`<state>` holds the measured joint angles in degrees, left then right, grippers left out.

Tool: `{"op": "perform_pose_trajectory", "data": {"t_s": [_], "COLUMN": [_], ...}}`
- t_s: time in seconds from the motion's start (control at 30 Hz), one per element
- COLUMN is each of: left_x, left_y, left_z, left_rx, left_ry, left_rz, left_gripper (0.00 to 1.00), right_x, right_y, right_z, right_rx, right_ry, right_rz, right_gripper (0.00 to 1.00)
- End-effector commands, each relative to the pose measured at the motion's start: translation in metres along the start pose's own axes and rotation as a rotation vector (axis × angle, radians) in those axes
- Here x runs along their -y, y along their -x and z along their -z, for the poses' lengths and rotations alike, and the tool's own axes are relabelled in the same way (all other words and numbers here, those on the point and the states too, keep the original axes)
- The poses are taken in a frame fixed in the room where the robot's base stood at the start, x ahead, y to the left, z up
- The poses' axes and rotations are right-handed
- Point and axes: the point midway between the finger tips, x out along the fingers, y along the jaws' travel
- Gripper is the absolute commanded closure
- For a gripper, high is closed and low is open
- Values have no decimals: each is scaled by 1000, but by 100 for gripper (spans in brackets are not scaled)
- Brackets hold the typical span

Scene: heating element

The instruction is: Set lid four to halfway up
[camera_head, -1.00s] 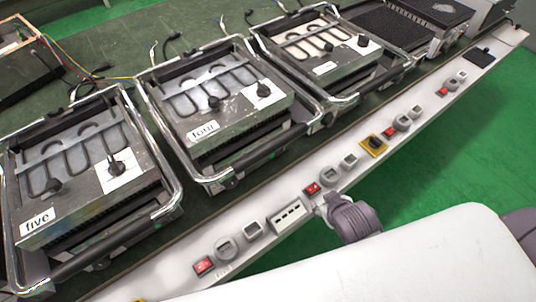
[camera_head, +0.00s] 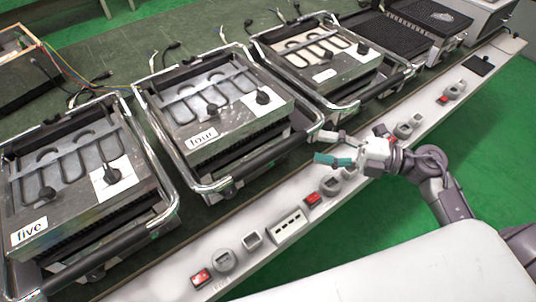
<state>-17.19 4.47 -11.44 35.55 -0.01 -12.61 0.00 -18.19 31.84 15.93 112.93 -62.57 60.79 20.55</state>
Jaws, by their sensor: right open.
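Heating unit four (camera_head: 252,131) stands in the middle of the bench, with a white label reading "four" (camera_head: 201,137) on its front left. Its lid frame (camera_head: 218,182) is a silvery tube with a black front bar (camera_head: 268,155), lying low around the unit. My right gripper (camera_head: 327,148) comes in from the right, just right of the lid's front right corner. Its fingers are open and empty, pointing left. A small gap seems to lie between the fingers and the frame; contact cannot be told for sure. My left gripper is out of view.
Unit five (camera_head: 75,213) stands at the left and another similar unit (camera_head: 350,88) at the right, both with tube frames. A pale control rail (camera_head: 251,272) with red switches and sockets runs along the bench's front, below my right gripper. Cables lie behind the units.

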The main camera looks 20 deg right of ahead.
Motion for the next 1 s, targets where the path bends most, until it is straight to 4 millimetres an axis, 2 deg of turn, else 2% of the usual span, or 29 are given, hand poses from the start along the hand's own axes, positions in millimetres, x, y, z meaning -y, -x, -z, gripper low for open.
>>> {"op": "perform_pose_trajectory", "data": {"t_s": [0.13, 0.27, 0.37, 0.8, 1.0], "left_x": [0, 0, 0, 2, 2], "left_y": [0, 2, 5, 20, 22], "left_z": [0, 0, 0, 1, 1], "left_rx": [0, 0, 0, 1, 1], "left_ry": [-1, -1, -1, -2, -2], "left_rz": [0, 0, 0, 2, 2], "left_gripper": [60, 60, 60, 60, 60], "right_x": [16, 19, 19, 29, 33], "right_y": [10, 4, -10, -99, -120], "right_z": [7, 9, 11, 19, 20], "right_rx": [-78, -92, -92, -91, -90], "right_ry": [17, 18, 19, 18, 18], "right_rz": [105, 121, 116, 114, 116], "right_gripper": [44, 44, 44, 44, 44]}}
